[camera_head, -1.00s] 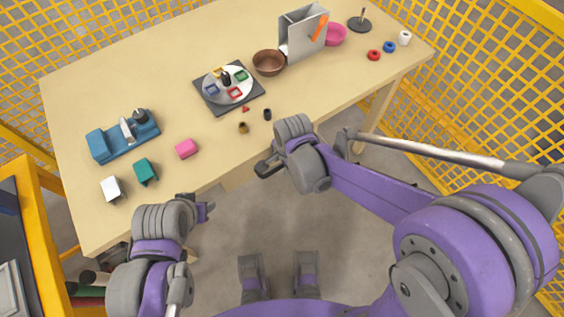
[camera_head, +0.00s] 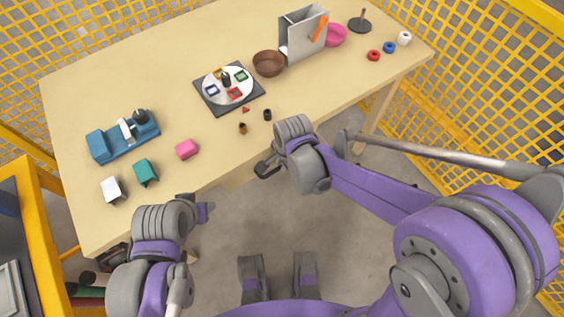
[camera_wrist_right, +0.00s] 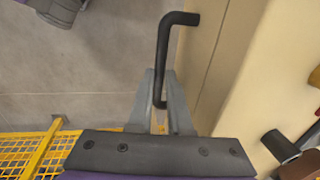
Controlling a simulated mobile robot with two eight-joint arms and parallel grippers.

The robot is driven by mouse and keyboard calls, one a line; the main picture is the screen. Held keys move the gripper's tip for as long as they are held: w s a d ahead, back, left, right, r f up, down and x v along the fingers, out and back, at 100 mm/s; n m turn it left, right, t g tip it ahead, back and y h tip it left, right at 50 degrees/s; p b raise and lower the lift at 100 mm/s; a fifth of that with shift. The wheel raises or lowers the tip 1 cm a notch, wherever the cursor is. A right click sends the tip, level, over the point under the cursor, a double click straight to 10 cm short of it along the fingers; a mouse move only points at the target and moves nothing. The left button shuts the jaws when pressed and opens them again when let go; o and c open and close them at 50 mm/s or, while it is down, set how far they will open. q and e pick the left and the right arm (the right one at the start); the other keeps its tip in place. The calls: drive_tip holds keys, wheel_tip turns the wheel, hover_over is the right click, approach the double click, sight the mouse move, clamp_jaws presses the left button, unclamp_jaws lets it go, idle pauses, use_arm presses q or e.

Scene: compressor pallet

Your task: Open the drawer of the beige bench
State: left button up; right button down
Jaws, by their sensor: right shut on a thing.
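The beige bench (camera_head: 85,205) stands in front of me, its long near edge running up to the right. A dark bar handle (camera_wrist_right: 167,45) sits on the beige drawer front (camera_wrist_right: 207,45) in the right wrist view. My right gripper (camera_wrist_right: 160,98) is shut on the handle near its lower end. In the head view the right gripper (camera_head: 268,167) is just off the bench's near edge. A beige piece of the drawer front (camera_head: 237,179) shows below that edge, partly hidden. My left gripper (camera_head: 203,209) is beside the near left edge, and its fingers are not clear.
On the bench are a blue fixture (camera_head: 122,136), a teal block (camera_head: 146,172), a pink block (camera_head: 186,149), a dark board (camera_head: 255,102) with a round plate, a brown bowl (camera_head: 269,63) and a grey holder (camera_head: 304,38). Yellow mesh fencing (camera_head: 490,130) stands on the right. Grey floor lies below.

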idle(0.9)
drive_tip(key=s+d+p, duration=0.1)
drive_tip(key=s+d, duration=0.4)
drive_tip(key=s, duration=0.4)
drive_tip(key=s+d+p, duration=0.1)
drive_tip(key=s+d, duration=0.4)
drive_tip(key=s, duration=0.4)
drive_tip(key=shift+s+d+p, duration=0.15)
drive_tip(key=shift+d+p, duration=0.15)
drive_tip(key=shift+p, duration=0.05)
drive_tip(key=c, duration=0.8)
unclamp_jaws()
drive_tip(key=shift+c, duration=0.2)
drive_tip(key=shift+r, duration=0.1)
wheel_tip(320, 180, up, 10)
drive_tip(key=s+d+p, duration=0.1)
drive_tip(key=p, duration=0.5)
drive_tip(key=shift+s+r, duration=0.25)
drive_tip(key=shift+s, duration=0.05)
drive_tip(key=w+d+r+n+t+h, duration=0.1)
drive_tip(key=w+d+r+n+t, duration=0.2)
drive_tip(key=w+r+n, duration=0.4)
drive_tip(key=shift+w+d+r+n+p, duration=0.15)
drive_tip(key=shift+w+r+n+p, duration=0.3)
drive_tip(key=shift+n, duration=1.95)
